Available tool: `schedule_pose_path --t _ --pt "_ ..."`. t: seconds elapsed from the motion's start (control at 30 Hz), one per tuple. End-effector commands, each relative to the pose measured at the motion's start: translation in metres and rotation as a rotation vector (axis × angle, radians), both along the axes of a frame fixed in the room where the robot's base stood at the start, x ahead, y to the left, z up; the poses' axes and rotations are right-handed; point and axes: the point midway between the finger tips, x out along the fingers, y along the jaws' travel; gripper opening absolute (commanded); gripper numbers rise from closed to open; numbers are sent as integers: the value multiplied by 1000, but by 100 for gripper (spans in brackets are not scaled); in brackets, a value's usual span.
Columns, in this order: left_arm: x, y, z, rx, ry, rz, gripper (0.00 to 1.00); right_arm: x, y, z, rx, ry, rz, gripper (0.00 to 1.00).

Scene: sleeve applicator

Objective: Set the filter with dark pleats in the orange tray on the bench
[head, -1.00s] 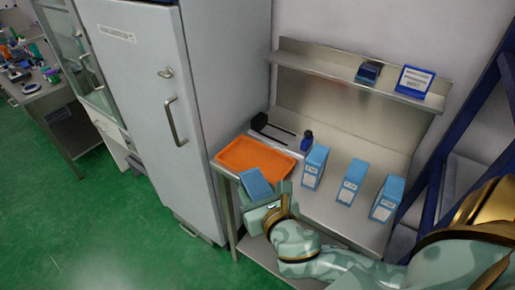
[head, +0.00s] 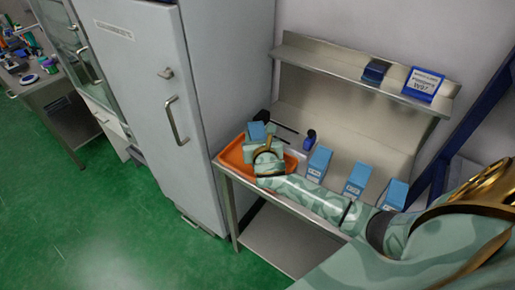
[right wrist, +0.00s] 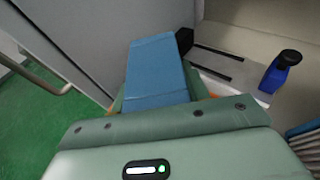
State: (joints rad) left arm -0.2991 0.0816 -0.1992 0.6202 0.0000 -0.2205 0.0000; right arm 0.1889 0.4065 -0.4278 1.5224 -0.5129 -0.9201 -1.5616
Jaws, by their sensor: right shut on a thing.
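My right gripper (head: 262,146) is shut on a blue filter (head: 257,130) and holds it over the orange tray (head: 229,156) at the left end of the bench. In the right wrist view the same filter (right wrist: 155,72) shows a plain blue face between my fingers; its pleats are hidden there. My gripper and arm cover much of the tray. I cannot tell whether the filter touches the tray floor. My left gripper is not in view.
Several blue boxed filters (head: 357,179) stand in a row on the bench, right of the tray. A dark blue bottle (head: 309,140) and a black-railed device (head: 284,128) stand behind it. A tall grey cabinet (head: 215,90) borders the bench on the left. A shelf (head: 360,75) hangs above.

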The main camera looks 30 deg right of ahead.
Motion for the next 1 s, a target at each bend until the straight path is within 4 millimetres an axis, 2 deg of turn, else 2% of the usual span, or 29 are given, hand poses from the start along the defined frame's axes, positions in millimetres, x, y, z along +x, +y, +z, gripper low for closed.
schedule_pose_path --t 0.13,0.3,0.67,0.7,0.73,0.77,1.0 --pt "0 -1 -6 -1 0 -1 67 7 -5 -10 -1 -1 0 20" --pt "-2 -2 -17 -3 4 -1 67 6 -4 -38 0 1 0 20" --pt "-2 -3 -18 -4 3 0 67 5 -4 -41 -1 0 0 20" --pt "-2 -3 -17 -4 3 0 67 5 -4 -40 -1 0 0 56" --pt "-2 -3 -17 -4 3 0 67 5 -4 -40 -1 0 0 65" --pt "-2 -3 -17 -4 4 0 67 5 -4 -40 -1 0 0 67" --pt "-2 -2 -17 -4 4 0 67 5 -4 -39 0 0 0 67"
